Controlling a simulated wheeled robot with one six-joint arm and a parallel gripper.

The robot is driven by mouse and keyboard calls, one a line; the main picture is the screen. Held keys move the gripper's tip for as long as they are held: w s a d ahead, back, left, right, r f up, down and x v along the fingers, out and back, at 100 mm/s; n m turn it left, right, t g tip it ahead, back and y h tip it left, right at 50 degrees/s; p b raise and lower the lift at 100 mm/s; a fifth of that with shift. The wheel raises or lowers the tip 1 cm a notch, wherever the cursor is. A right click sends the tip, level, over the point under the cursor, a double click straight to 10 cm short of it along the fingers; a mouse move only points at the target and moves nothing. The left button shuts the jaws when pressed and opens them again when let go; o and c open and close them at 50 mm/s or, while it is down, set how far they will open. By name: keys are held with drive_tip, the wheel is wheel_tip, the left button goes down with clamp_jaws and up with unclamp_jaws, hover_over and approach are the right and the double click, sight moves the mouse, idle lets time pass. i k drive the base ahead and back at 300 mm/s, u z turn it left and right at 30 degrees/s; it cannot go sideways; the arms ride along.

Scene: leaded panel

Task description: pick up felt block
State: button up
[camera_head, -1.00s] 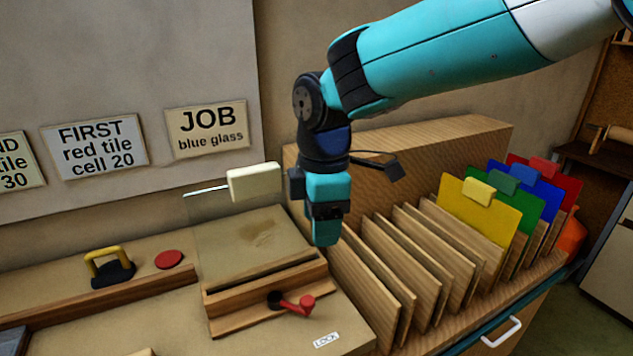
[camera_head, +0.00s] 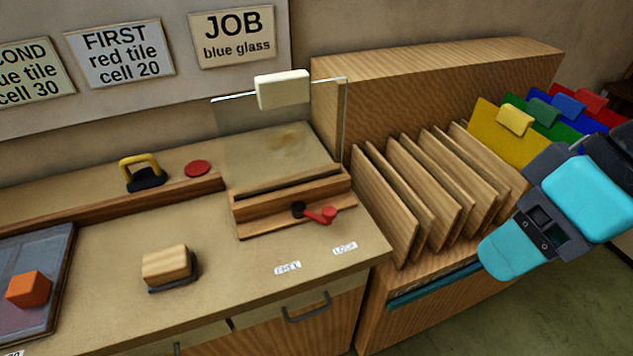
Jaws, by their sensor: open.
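A light wooden block with a dark layer under it (camera_head: 167,263) sits on the workbench top, left of centre; it looks like the felt block. My gripper (camera_head: 508,256) is far to its right, in front of the wooden rack, and holds nothing that I can see. Its jaws are open, though the gap between the fingers is hard to make out from this side. Nothing hides the block.
An orange cube (camera_head: 29,289) lies on a dark panel at the left. A yellow-handled tool (camera_head: 143,174) and a red disc (camera_head: 198,168) are behind the block. A wooden fixture with a red lever (camera_head: 322,214) stands right of it. Bare bench (camera_head: 110,243) surrounds the block.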

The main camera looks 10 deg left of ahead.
sight(170, 267)
drive_tip(key=u, duration=1.6)
